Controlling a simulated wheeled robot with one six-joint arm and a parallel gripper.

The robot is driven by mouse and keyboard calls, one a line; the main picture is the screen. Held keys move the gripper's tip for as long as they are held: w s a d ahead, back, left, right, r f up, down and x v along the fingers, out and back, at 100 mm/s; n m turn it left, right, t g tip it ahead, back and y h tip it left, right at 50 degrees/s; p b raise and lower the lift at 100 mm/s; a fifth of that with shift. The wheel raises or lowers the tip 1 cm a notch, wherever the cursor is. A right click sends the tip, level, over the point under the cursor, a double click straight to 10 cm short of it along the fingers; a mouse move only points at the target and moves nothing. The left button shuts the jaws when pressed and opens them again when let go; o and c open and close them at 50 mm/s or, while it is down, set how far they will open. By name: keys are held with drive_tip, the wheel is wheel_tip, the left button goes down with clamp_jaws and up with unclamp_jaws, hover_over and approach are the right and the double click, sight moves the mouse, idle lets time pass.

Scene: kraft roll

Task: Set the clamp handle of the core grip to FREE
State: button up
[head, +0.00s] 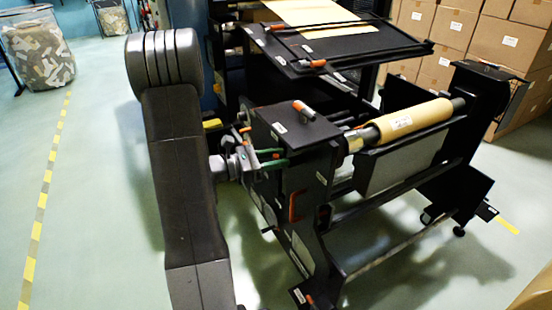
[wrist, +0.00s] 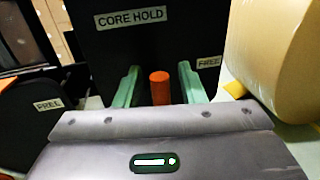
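The core grip's clamp handle shows in the wrist view as an orange grip (wrist: 160,88) in front of a black panel (wrist: 170,45) marked CORE HOLD. A FREE label (wrist: 208,62) is on that panel, right of the handle. My gripper (wrist: 160,87) has two green fingers, one on each side of the orange grip, with a visible gap to both. It is open and holds nothing. In the head view my gripper (head: 274,158) is at the left side of the black machine (head: 300,135). The handle's lower part is hidden behind the gripper body.
A tan roll (wrist: 270,55) stands close on the right in the wrist view. A black part with another FREE label (wrist: 48,105) is at left. In the head view a kraft roll (head: 415,120) lies on the machine's shaft.

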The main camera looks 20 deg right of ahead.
clamp_jaws()
drive_tip(key=shift+b, duration=0.3)
drive_tip(key=shift+s+d+f+m+t+y+b, duration=0.1)
drive_tip(key=shift+s+f+m+t+y+b, duration=0.35)
drive_tip(key=shift+m+b, duration=2.6)
drive_tip(key=shift+s+a+f+m+t+y+b, duration=0.15)
drive_tip(key=shift+s+f+m+t+b, duration=0.55)
drive_tip(key=shift+m+b, duration=2.35)
drive_tip(key=shift+s+d+f+m+t+y+b, duration=0.15)
drive_tip(key=shift+s+f+m+t+y+b, duration=0.35)
drive_tip(key=shift+m+b, duration=2.55)
drive_tip(key=n+b, duration=0.2)
drive_tip(key=shift+f+n+b, duration=0.1)
drive_tip(key=shift+n+b, duration=0.15)
drive_tip(key=shift+b, duration=0.05)
